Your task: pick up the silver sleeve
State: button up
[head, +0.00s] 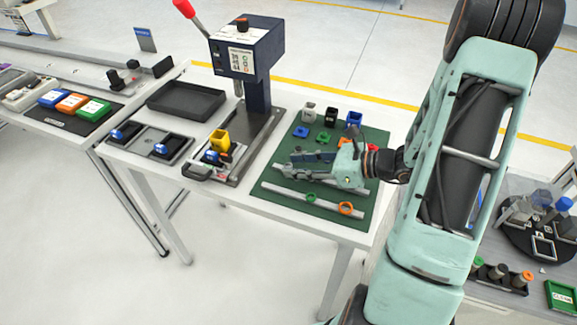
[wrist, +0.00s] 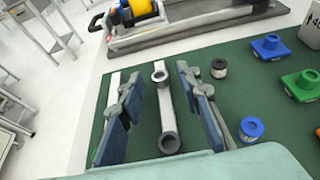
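My gripper (head: 294,165) reaches leftward over the green mat in the head view. In the wrist view, its two blue-grey fingers (wrist: 155,82) are spread apart with a gap between them. A short silver ring-shaped sleeve (wrist: 160,76) shows in that gap near the fingertips, at a pale metal bar. The fingers appear apart from it. A second, darker grey ring (wrist: 169,143) shows nearer the palm, also between the fingers. I cannot tell whether the rings sit on the bar or beside it. In the head view the fingers hide this spot.
The green mat (head: 275,205) also holds another metal bar (head: 290,193), a green ring (head: 311,198) and an orange ring (head: 346,208). A black sleeve (wrist: 219,68) and a blue sleeve (wrist: 251,129) lie right of the fingers. Coloured blocks and a press (head: 247,55) stand beyond.

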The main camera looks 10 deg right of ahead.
grip_shut()
jog(key=shift+r, duration=0.1)
